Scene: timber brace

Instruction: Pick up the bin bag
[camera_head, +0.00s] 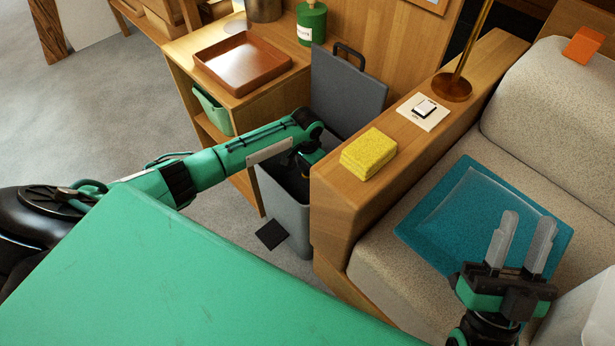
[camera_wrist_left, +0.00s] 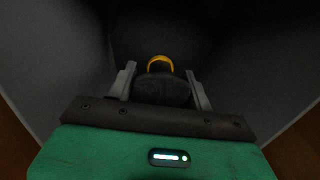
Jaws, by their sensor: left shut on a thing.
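The grey bin (camera_head: 285,208) stands on the floor between the wooden shelf unit and the sofa arm, its lid (camera_head: 345,92) raised open. My left arm reaches over it, and my left gripper is down inside, hidden from the head view. In the left wrist view my left gripper (camera_wrist_left: 163,88) is shut on the dark bin bag (camera_wrist_left: 162,90), with a yellow tie (camera_wrist_left: 160,61) at its top between the fingers. The bag's lower part is hidden. My right gripper (camera_head: 522,235) is open and empty above the sofa seat.
A yellow sponge (camera_head: 368,153) and a switch plate (camera_head: 423,111) lie on the wooden sofa arm (camera_head: 345,200) close by the bin. A brown tray (camera_head: 242,65) sits on the shelf unit. A teal cushion (camera_head: 430,235) lies on the sofa. A black pedal (camera_head: 271,234) juts from the bin's foot.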

